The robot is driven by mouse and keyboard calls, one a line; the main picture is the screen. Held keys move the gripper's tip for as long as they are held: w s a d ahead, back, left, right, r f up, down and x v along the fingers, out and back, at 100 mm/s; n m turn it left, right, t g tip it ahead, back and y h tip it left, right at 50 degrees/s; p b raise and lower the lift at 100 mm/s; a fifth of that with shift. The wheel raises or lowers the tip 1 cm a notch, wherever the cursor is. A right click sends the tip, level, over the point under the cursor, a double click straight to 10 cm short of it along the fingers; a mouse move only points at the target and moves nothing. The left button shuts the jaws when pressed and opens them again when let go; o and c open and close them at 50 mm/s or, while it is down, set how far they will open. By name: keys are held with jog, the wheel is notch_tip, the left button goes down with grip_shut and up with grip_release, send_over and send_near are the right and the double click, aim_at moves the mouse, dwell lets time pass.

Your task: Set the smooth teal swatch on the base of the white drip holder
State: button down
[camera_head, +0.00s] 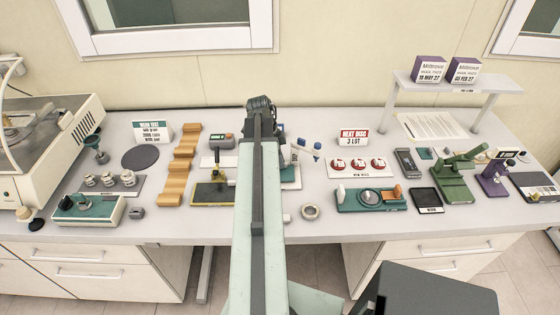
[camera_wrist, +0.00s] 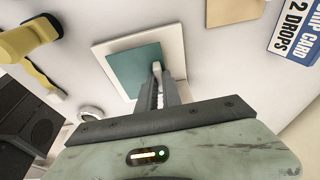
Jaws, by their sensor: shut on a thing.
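In the wrist view the teal swatch (camera_wrist: 134,68) is a flat, plain square. My gripper (camera_wrist: 157,72) is shut on its near edge. A white square base (camera_wrist: 101,54), which looks like the drip holder's, shows around the swatch's edges, so the swatch lies over it. I cannot tell whether they touch. In the head view my arm hides the gripper and most of this spot. Part of a teal piece over white (camera_head: 291,175) shows just right of the arm.
A blue-and-white drip card sign (camera_wrist: 292,30) and a tan card (camera_wrist: 235,10) are nearby. A yellow part (camera_wrist: 28,38) and a white ring (camera_wrist: 90,113) lie to the left. In the head view small blue-capped bottles (camera_head: 317,151) stand right of my arm, and tan steps (camera_head: 180,165) stand left.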

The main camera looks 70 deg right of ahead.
jog(key=shift+f+b, duration=0.4)
jog(key=shift+f, duration=0.1)
jog(key=c, duration=1.5)
grip_release()
jog(key=shift+o, duration=0.2)
jog(key=shift+r, duration=0.1)
jog(key=p+v, duration=0.7)
jog(key=shift+r+p, duration=0.25)
jog(key=shift+p, duration=0.05)
jog(key=shift+w+a, duration=0.1)
